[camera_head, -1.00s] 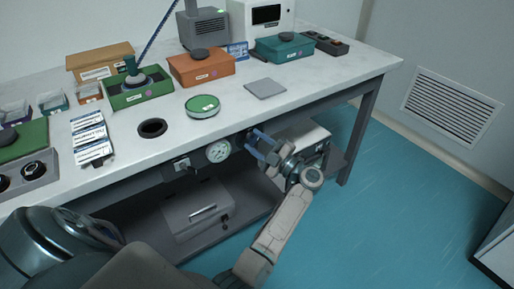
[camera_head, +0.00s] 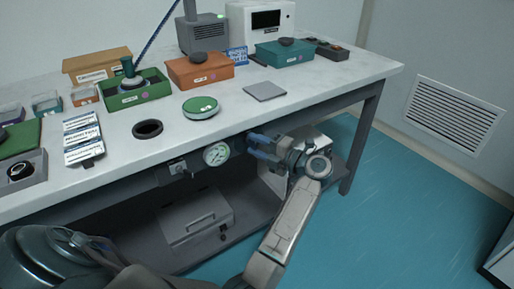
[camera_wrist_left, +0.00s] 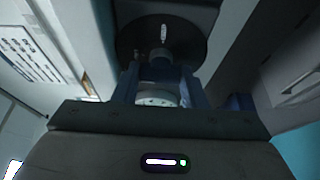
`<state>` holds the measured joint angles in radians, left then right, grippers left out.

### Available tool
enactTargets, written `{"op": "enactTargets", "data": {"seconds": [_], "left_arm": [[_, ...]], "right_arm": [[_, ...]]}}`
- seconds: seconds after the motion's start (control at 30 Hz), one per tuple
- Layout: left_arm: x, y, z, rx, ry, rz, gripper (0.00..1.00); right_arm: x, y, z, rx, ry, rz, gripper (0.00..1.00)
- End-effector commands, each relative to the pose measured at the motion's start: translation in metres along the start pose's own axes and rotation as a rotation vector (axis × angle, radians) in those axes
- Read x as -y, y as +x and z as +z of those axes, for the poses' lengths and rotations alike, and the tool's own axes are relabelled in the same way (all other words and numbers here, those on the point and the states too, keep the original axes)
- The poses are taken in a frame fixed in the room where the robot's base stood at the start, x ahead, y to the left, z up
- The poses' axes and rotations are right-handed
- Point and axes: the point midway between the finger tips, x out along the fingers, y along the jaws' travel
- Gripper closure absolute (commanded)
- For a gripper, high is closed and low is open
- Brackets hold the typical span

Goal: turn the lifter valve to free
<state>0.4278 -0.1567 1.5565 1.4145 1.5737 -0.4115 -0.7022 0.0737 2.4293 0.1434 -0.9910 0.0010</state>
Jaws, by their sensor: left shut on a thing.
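The lifter valve (camera_wrist_left: 160,58) shows in the left wrist view as a knob in front of a dark round plate with a white mark. My left gripper (camera_head: 257,146) reaches in under the table's front edge, right of a round gauge (camera_head: 216,154). Its blue fingers are shut on the valve knob, one on each side. In the head view the fingers hide the valve, and I cannot read its setting. My right gripper is not in view.
The table (camera_head: 335,80) overhangs the gripper. On it stand a green-lidded dish (camera_head: 201,107), a grey pad (camera_head: 264,91), a black ring (camera_head: 148,129) and several coloured boxes. A grey case (camera_head: 196,217) lies on the lower shelf. Open floor (camera_head: 390,215) is at right.

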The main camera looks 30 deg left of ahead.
Motion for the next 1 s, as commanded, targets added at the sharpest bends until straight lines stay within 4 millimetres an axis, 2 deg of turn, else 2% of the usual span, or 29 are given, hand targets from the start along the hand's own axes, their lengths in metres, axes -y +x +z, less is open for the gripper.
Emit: {"op": "enactTargets", "data": {"seconds": [0.47,0.5,0.6,1.0], "left_arm": [[0.0002,-0.0001,0.0000,0.000,-0.013,-0.006,0.85],[0.0002,-0.0001,0.0001,0.000,-0.013,-0.006,0.56],[0.0002,-0.0001,0.0000,0.000,-0.013,-0.006,0.40],[0.0002,-0.0034,0.0007,0.001,-0.012,-0.006,0.40]], "right_arm": [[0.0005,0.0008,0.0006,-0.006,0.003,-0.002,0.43],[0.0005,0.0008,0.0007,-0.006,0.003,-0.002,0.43],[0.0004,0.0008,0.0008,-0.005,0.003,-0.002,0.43],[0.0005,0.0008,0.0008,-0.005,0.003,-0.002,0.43]]}}
